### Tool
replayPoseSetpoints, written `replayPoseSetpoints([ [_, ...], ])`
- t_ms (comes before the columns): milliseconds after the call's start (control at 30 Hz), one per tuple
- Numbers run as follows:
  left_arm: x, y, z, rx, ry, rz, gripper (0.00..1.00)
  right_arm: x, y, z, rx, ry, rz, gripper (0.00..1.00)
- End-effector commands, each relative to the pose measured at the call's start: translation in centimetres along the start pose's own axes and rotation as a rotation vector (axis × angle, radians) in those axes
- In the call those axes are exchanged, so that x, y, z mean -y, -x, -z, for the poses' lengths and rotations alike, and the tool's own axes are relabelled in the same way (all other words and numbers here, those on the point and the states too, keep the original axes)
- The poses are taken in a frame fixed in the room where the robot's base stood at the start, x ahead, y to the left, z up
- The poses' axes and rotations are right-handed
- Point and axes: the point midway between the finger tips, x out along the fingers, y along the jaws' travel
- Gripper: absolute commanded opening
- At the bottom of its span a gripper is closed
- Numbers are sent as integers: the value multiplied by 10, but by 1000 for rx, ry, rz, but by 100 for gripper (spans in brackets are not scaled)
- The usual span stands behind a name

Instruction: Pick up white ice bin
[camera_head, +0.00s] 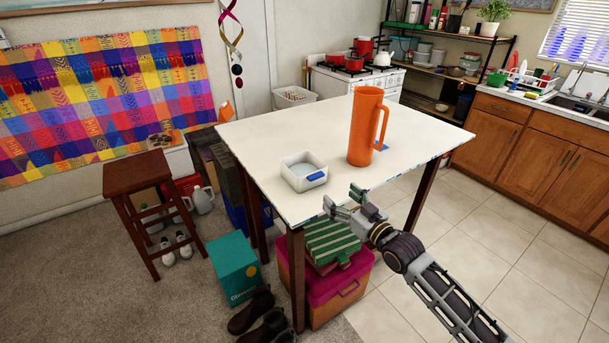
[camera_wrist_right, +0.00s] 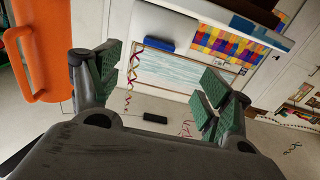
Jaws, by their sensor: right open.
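The white ice bin (camera_head: 289,176) is a small open box with a blue tab on its front, standing upright on the white table near its front edge in the head view. In the right wrist view the bin (camera_wrist_right: 147,28) shows as a white wall with the blue tab, beyond the fingers. My right gripper (camera_head: 342,198) is open and empty, just to the lower right of the bin at the table's front edge, apart from it. Its open fingers (camera_wrist_right: 160,78) also show in the wrist view. My left gripper is not in view.
An orange pitcher (camera_head: 363,130) stands on the table (camera_head: 262,130) behind and right of the bin. A wooden stool (camera_head: 138,170) stands left of the table. Boxes, including a teal one (camera_head: 234,268), and shoes lie below.

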Motion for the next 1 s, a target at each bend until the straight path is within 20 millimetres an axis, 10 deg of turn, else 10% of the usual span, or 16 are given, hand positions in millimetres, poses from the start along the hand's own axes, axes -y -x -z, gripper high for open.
replayPoseSetpoints([
  [1000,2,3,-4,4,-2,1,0,0,-65,0,0,0,0,79],
])
